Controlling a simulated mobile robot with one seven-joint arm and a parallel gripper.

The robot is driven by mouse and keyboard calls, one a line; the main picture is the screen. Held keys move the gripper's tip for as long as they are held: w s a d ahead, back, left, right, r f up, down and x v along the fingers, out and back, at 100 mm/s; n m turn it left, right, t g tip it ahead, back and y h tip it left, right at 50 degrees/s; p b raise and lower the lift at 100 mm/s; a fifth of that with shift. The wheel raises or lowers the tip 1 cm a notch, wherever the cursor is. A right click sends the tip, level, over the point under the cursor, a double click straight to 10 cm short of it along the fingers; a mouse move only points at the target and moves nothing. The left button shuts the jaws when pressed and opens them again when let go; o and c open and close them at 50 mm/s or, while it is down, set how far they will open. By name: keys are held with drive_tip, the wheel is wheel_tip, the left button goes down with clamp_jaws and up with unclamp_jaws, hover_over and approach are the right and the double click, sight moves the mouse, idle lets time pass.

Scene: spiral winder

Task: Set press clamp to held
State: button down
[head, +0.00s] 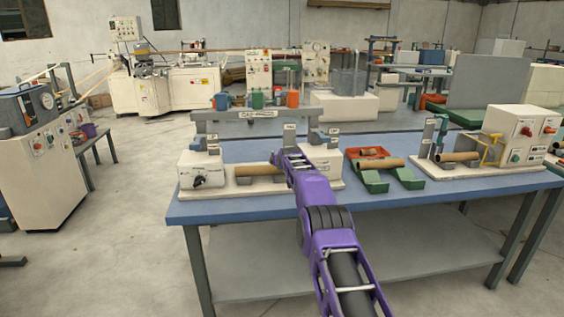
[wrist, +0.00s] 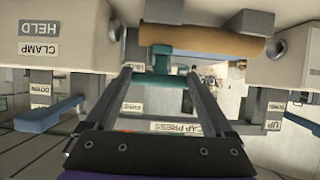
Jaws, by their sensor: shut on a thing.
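My gripper (head: 279,160) is over the middle of the press station, beside the brown tube (head: 257,170). In the wrist view, my gripper (wrist: 159,75) has its two dark fingers on either side of a teal T-shaped part (wrist: 160,65) and is shut on it. The tube (wrist: 215,44) lies just beyond this part. Labels reading HELD and CLAMP (wrist: 40,40) are on the pale block at the left of the wrist view. I cannot tell from these frames which position the clamp is in.
Blue levers (wrist: 50,115) with UP and DOWN labels stand at the sides. A CAP PRESS label (wrist: 175,127) is below the fingers. On the blue table (head: 420,183), green trays (head: 410,180) with tubes and a second station (head: 515,132) stand to the right.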

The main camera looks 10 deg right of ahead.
drive_tip(key=shift+s+f, duration=0.25)
drive_tip(key=shift+f, duration=0.85)
drive_tip(key=shift+c, duration=0.3)
unclamp_jaws()
drive_tip(key=shift+o, duration=0.3)
drive_tip(key=shift+w+f, duration=0.1)
drive_tip(key=shift+r, duration=0.4)
drive_tip(key=shift+r, duration=0.1)
drive_tip(key=v, duration=1.7)
drive_tip(key=shift+b, duration=0.35)
drive_tip(key=shift+r, duration=0.2)
